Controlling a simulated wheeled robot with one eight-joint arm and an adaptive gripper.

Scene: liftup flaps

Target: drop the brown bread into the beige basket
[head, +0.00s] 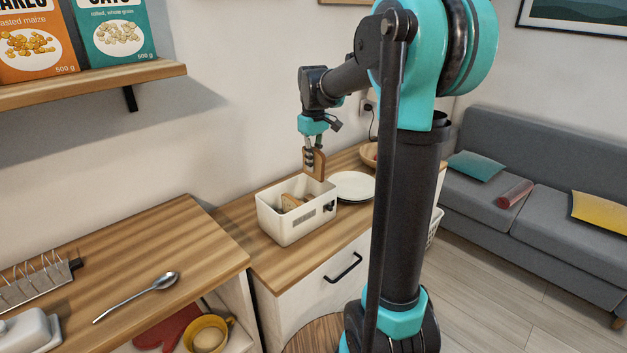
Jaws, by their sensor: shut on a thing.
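My gripper (311,158) is shut on a slice of brown bread (319,168), held upright above the back right part of a white box-like holder (283,228).
A nearer counter at left holds a toast rack (38,283), a spoon (137,297) and a white butter dish (30,332). A shelf (95,84) with boxes juts out at upper left.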

